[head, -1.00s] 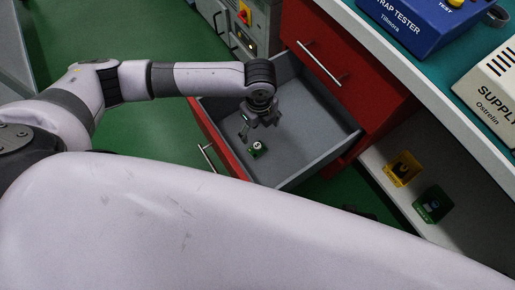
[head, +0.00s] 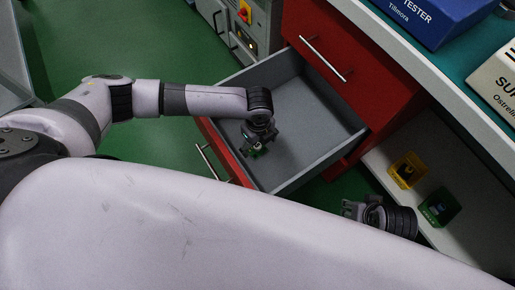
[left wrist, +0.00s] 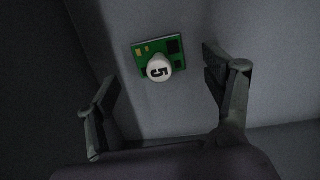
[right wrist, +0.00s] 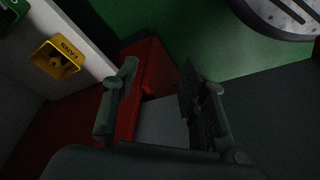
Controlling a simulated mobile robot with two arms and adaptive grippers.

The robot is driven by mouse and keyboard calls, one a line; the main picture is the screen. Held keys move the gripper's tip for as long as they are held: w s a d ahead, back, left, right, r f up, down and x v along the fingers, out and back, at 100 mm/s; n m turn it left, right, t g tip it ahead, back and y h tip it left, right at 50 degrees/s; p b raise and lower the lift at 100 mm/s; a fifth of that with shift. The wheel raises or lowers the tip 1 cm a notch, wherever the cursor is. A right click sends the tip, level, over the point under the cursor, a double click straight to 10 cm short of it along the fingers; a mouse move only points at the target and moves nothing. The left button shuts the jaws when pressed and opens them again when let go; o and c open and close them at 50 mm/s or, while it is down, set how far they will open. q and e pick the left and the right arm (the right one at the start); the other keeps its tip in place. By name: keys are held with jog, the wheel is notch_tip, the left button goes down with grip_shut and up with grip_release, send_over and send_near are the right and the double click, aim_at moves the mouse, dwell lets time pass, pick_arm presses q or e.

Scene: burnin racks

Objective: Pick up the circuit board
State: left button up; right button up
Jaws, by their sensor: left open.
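The circuit board (head: 256,153) is small and green and lies on the floor of the open grey drawer (head: 315,100). My right gripper (head: 350,208) is outside the drawer, by the shelf. Its fingers (right wrist: 158,82) are apart, with nothing between them.
The drawer walls surround my left gripper. A red cabinet (head: 350,55) stands behind. A yellow bin (head: 407,170) and a green bin (head: 439,207) sit on the low white shelf. A blue tester (head: 425,15) and a pale supply box (head: 497,80) stand on the counter.

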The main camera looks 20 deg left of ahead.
aim_at(257, 145)
pick_arm(q)
jog(key=shift+f+b, duration=0.4)
jog(key=shift+f, duration=1.2)
pick_arm(e)
jog(key=shift+v, duration=2.1)
pick_arm(q)
jog(key=shift+c, duration=0.5)
pick_arm(e)
jog(key=shift+w, duration=0.15)
pick_arm(q)
jog(key=c, duration=1.2)
